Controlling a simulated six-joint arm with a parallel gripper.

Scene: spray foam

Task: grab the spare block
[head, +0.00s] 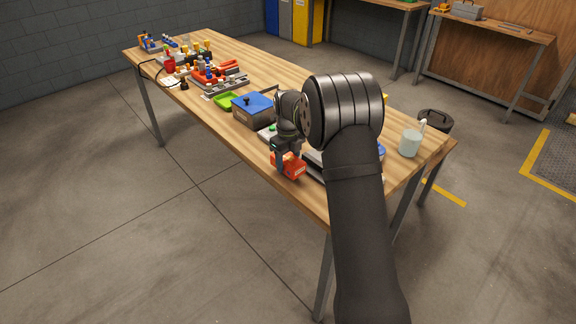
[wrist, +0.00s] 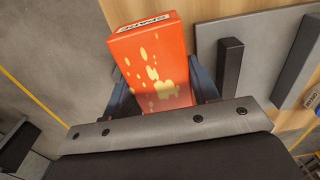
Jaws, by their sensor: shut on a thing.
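The spare block (wrist: 150,65) is an orange box with pale yellow spots and a white label reading "SPARE" on its end. In the wrist view it sits between the two blue-grey fingers of my gripper (wrist: 163,92), which are shut on it. In the head view the block (head: 289,166) shows as a red-orange shape below my gripper (head: 284,155), at the near edge of the wooden table. I cannot tell whether the block touches the tabletop. My arm hides part of the table behind it.
A grey plate with dark bars (wrist: 250,52) lies beside the block. Several small items crowd the far left.

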